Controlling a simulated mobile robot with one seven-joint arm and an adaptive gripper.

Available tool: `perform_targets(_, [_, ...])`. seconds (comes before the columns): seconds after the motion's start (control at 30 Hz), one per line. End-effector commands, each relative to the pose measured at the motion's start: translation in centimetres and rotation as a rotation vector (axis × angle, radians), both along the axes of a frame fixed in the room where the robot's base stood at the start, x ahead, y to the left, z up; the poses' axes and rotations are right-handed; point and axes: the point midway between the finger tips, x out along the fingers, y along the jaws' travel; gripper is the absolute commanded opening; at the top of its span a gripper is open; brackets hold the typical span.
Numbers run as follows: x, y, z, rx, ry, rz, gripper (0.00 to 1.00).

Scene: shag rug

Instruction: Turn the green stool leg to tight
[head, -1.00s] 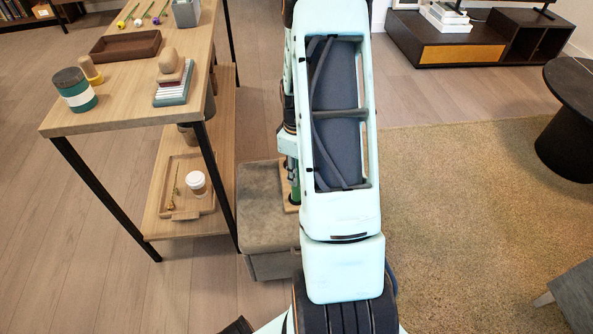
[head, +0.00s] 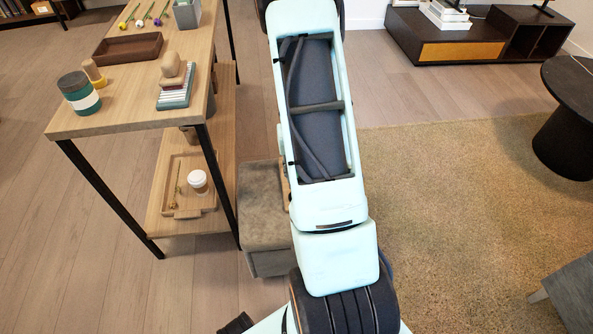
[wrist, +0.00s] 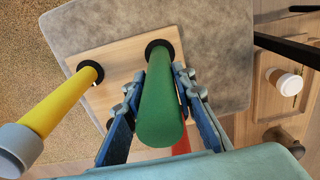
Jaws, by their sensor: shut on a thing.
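In the wrist view, the green stool leg (wrist: 162,112) stands up from a light wooden stool seat (wrist: 112,58), its base in a black collar. My gripper (wrist: 160,80) has its blue fingers on both sides of this leg, shut on it. Whether the leg is fully seated in the collar cannot be told. A yellow leg (wrist: 62,105) with a grey end stands in another collar at the left. A red leg (wrist: 181,146) shows partly behind the green one. In the head view, my arm hides the gripper and the green leg.
The seat lies on a grey ottoman (head: 262,205). A wooden table (head: 120,85) with a lower shelf stands to its left. The shelf holds a tray (head: 186,212) and a white-lidded cup (head: 198,181). A rug (head: 450,210) lies to the right.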

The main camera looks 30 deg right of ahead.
Motion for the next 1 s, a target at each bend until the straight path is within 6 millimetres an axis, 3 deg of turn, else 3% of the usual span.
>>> perform_targets(0.6, [-0.03,-0.02,0.16,-0.001,0.0,-0.558,0.0])
perform_targets(1.0, [-0.04,-0.04,0.08,0.0,0.0,-0.766,0.0])
